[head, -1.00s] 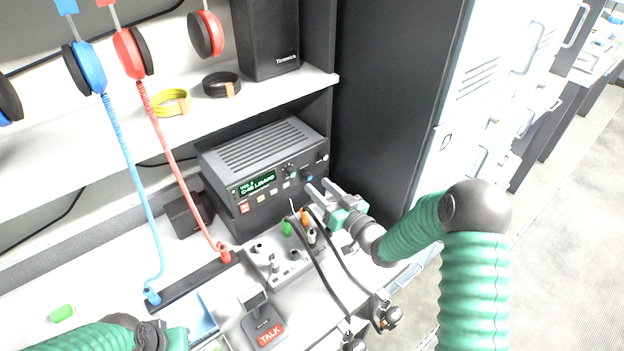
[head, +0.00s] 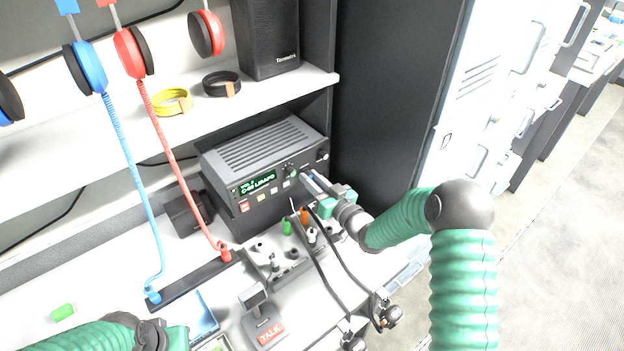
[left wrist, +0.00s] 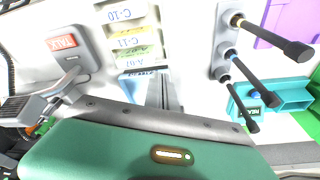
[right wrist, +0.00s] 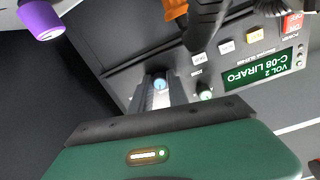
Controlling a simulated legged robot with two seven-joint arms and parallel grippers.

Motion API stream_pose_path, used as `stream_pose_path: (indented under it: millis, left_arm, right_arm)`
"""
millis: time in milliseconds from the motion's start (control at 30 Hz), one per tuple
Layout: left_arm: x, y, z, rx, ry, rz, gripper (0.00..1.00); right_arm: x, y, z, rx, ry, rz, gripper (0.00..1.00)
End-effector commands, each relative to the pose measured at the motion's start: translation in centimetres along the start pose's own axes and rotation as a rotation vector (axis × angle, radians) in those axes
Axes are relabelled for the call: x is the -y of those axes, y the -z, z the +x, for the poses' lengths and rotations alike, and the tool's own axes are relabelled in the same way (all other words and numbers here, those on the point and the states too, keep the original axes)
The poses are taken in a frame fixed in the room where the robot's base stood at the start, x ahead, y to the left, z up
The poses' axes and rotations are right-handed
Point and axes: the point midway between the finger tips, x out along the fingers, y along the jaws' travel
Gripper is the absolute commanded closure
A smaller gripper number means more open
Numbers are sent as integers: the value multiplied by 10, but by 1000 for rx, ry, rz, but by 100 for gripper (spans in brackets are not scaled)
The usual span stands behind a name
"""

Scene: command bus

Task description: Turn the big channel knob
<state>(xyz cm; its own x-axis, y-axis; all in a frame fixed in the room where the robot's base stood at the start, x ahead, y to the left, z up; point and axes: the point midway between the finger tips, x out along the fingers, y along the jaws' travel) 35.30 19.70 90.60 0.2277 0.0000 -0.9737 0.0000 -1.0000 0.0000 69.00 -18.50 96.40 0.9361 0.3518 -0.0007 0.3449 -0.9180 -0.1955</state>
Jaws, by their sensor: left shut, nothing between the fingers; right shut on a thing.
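The dark radio (head: 262,150) stands under the shelf, its lit green display (head: 258,184) reading VOL 2 and C-08 LIRAFO; the display also shows in the right wrist view (right wrist: 264,70). My right gripper (head: 308,179) is at the right part of the radio's front. In the right wrist view its fingers are shut on a blue-capped knob (right wrist: 160,84). In the left wrist view, my left gripper (left wrist: 165,88) is shut and empty above the desk.
A grey socket panel (head: 275,263) with plugs and black cables lies in front of the radio. A TALK pedestal (head: 264,325) stands nearer. Red (head: 185,180) and blue (head: 131,175) headset cords hang at the left. A dark cabinet (head: 390,100) rises at the right.

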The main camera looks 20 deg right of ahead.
Motion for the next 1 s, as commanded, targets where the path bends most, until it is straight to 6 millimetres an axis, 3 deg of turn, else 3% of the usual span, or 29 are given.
stream_pose_path:
  millis: [467,1000]
  left_arm:
    - [0,1,-4,0,0,0,100]
    - [0,5,-20,0,0,0,100]
  right_arm:
    - [-2,1,-1,3,-5,102,100]
    - [-3,2,-1,16,-9,572,100]
